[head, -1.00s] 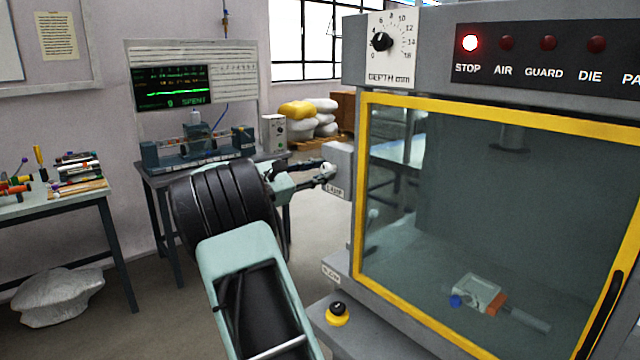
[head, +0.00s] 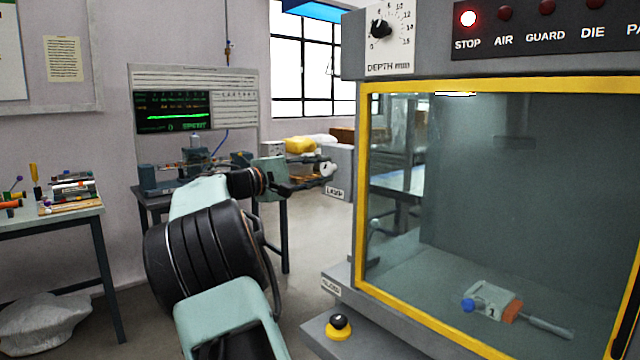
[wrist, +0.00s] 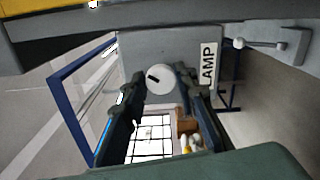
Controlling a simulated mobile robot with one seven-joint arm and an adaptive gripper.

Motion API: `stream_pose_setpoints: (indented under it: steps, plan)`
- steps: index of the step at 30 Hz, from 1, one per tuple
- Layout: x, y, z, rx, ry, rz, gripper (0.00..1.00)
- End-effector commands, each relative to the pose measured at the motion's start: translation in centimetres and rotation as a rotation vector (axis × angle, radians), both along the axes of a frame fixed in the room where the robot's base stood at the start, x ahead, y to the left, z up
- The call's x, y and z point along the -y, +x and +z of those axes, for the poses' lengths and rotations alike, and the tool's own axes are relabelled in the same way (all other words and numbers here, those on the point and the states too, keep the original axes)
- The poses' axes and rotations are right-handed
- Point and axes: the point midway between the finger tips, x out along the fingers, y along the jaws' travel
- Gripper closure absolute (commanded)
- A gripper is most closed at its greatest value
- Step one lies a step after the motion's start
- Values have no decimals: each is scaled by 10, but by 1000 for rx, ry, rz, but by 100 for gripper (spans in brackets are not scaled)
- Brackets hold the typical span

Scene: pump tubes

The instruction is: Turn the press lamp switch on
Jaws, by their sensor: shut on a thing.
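The lamp switch is a round white knob with a dark mark (wrist: 159,80) on a grey box with a LAMP label (wrist: 209,64). In the head view the knob (head: 329,169) sits on the box's left side, left of the press window. My gripper (wrist: 156,88) has its two dark fingers on either side of the knob and is shut on it. In the head view my gripper (head: 322,176) reaches the knob from the left. The grey press (head: 436,62) has a yellow-framed window (head: 362,200). A bright strip (head: 455,94) shows at the window's top.
Inside the press lies a small fixture with a blue knob (head: 492,300). A black button on a yellow base (head: 339,326) is below the lamp box. A red STOP light (head: 468,18) is lit. A workbench (head: 155,190) stands behind my arm.

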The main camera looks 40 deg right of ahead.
Motion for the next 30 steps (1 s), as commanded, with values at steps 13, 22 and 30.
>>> stream_pose_setpoints:
  steps: [13,22,30]
  plan:
    - [-1,1,-2,185,15,1,97]
    - [-1,1,-1,203,17,1,97]
    - [-1,1,-1,203,16,2,68]
